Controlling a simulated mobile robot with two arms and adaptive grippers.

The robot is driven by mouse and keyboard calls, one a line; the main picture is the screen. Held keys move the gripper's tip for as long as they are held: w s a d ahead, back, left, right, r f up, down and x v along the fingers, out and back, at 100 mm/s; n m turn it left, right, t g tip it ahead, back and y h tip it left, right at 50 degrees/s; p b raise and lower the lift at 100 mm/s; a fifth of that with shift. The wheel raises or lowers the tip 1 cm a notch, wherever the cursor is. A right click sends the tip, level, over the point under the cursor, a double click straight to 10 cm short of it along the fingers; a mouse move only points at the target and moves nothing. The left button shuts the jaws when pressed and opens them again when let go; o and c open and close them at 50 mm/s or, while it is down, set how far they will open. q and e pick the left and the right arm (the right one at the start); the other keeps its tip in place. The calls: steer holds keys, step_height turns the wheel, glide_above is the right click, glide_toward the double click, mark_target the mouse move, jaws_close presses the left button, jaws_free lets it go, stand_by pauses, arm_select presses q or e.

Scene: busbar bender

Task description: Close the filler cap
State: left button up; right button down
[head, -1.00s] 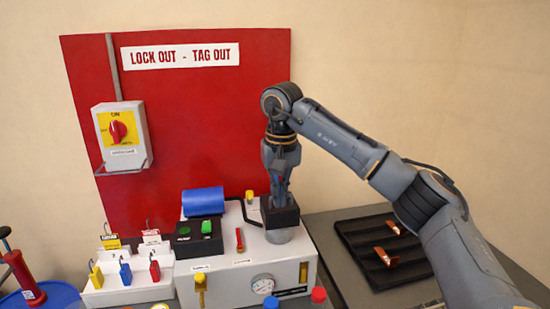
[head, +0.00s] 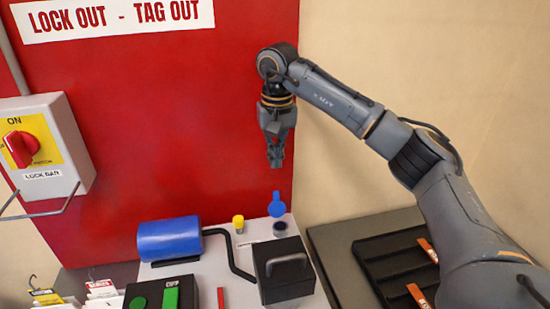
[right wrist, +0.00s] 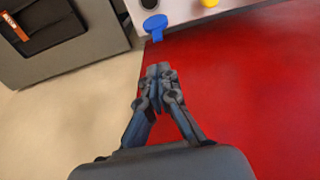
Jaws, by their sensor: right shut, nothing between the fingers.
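The blue filler cap (head: 277,205) stands raised at the back edge of the white machine, tilted up behind the dark round filler opening (head: 280,228). The opening is uncovered. In the right wrist view the cap (right wrist: 155,25) shows at the top, beside the dark opening (right wrist: 149,4). My right gripper (head: 275,160) is shut and empty, pointing down in front of the red board, above the cap in the head picture. It is apart from the cap. Its closed fingers (right wrist: 158,72) also show in the right wrist view. My left gripper is not in view.
A black block with a handle (head: 286,270) stands on the machine in front of the filler opening. A yellow-topped part (head: 238,223), a black hose (head: 235,255) and a blue cylinder (head: 170,239) are to the left. A black tray (head: 385,255) lies right.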

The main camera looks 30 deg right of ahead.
steer(key=p, duration=0.2)
glide_above(277, 204)
steer(key=w+d, duration=0.1)
steer(key=w, duration=0.2)
step_height(277, 204, down, 7)
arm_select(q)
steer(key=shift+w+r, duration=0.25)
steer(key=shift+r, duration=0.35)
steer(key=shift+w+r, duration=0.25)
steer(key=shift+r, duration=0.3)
arm_select(e)
steer(key=shift+s+f, duration=0.2)
steer(key=shift+f, duration=0.4)
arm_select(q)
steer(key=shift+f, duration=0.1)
